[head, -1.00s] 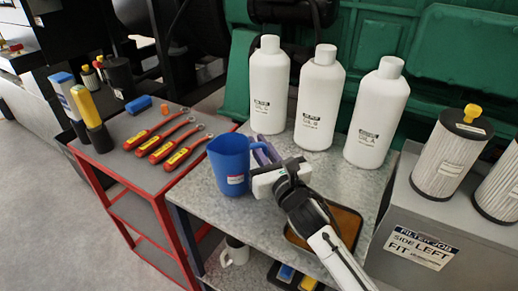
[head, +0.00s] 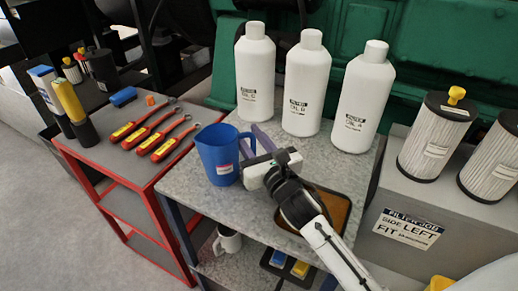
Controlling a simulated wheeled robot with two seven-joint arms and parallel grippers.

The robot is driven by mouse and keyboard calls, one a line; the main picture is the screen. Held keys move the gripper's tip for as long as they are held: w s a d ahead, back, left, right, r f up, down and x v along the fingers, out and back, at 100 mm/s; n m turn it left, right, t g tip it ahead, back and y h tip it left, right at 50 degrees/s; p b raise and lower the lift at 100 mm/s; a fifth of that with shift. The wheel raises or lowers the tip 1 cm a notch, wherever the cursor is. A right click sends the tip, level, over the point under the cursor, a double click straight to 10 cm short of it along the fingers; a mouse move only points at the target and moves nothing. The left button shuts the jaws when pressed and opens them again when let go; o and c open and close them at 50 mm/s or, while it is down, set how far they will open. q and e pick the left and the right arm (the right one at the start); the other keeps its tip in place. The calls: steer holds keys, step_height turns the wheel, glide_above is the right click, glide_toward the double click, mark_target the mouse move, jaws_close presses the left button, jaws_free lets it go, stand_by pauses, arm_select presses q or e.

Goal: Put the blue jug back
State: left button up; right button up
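The blue jug (head: 217,157) stands upright on the grey table top (head: 190,187), near its left edge. It has a white label, and its handle is on the right side. My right gripper (head: 255,145) is beside the jug at the handle. Its two purplish fingers are apart, with the handle close to them. Whether a finger touches the handle cannot be told. My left gripper is not in view.
Three white bottles (head: 306,88) stand behind the jug. A tray (head: 333,207) lies partly under my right arm. A red cart (head: 125,165) with tools is at the left. Filters (head: 435,135) stand on a grey box at the right. A white mug (head: 228,242) is on the lower shelf.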

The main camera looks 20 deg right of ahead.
steer(key=s, duration=1.1)
